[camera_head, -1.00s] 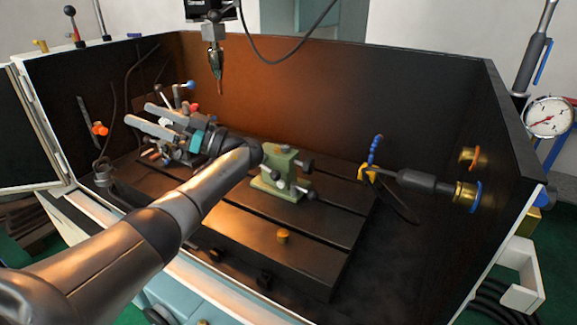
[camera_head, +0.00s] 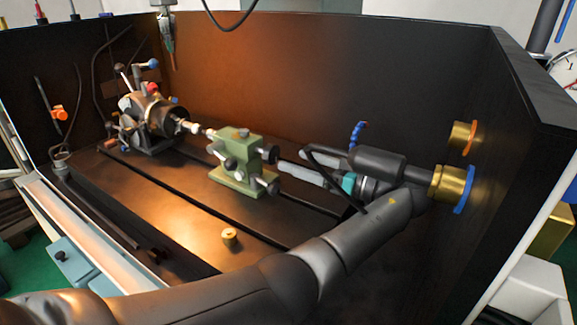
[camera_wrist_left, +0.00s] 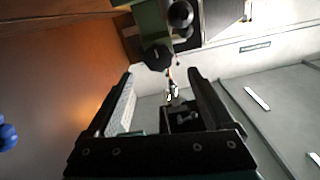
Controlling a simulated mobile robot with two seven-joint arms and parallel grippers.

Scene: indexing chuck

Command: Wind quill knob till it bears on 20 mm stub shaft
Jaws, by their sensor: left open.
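The green tailstock (camera_head: 237,150) stands on the slotted table. A black knob (camera_head: 270,154) sits at its right end, apparently the quill knob. In the wrist view a black knob (camera_wrist_left: 157,58) shows just beyond my fingertips. My left gripper (camera_head: 292,160) is open and empty, right of the tailstock, fingers pointing left toward that knob. It also shows in the wrist view (camera_wrist_left: 165,78). The pale stub shaft (camera_head: 188,127) sticks out of the dark chuck (camera_head: 168,117) toward the tailstock's point. I cannot tell whether the point touches it.
A small brass piece (camera_head: 230,238) stands on the table's front part.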

